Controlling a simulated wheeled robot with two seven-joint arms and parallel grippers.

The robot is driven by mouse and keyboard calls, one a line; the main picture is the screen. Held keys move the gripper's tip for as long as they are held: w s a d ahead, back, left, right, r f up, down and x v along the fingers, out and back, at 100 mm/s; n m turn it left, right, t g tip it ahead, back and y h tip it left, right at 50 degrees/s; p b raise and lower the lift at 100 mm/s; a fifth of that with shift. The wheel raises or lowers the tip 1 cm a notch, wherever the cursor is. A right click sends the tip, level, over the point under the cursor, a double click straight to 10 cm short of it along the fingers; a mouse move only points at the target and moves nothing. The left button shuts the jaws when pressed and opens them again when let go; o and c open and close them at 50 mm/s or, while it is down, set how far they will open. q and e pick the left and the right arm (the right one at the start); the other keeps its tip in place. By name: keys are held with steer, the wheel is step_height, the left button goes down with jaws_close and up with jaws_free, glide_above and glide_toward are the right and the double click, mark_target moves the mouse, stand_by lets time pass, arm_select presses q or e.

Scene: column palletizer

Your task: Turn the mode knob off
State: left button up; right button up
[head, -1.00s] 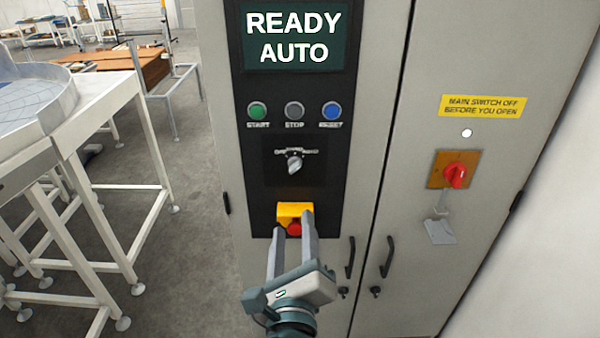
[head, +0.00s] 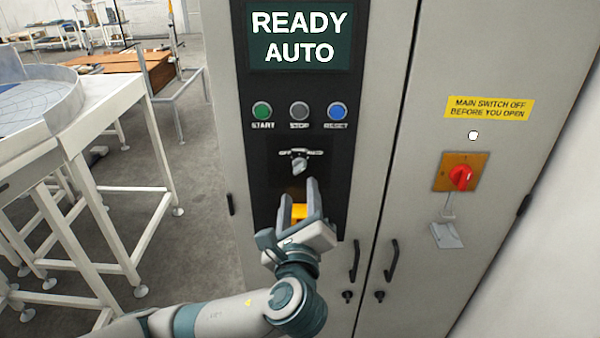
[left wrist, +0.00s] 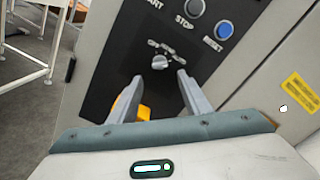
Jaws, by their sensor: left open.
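The mode knob (head: 299,164) is a small grey selector on the black control panel, below the row of buttons. It also shows in the left wrist view (left wrist: 160,62), beyond my fingertips and roughly between them. My left gripper (head: 300,188) is open and empty, its two fingers pointing up toward the knob from just below it. The gap between fingertips and knob is hard to judge; they look apart. The display (head: 299,38) reads READY AUTO. My right gripper is in neither view.
A yellow-backed button housing (head: 299,212) lies behind my left fingers, partly hidden. Green start (head: 262,111), grey stop (head: 299,111) and blue reset (head: 337,111) buttons sit above the knob. A red main switch (head: 460,178) is on the right door. A white-framed table stands left.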

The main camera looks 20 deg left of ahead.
mark_target(299, 167)
arm_select(q)
steer(key=p+x, duration=0.2)
steer(key=x, duration=0.5)
steer(key=shift+w, duration=0.35)
steer(key=shift+c, duration=0.2)
steer(key=c, duration=1)
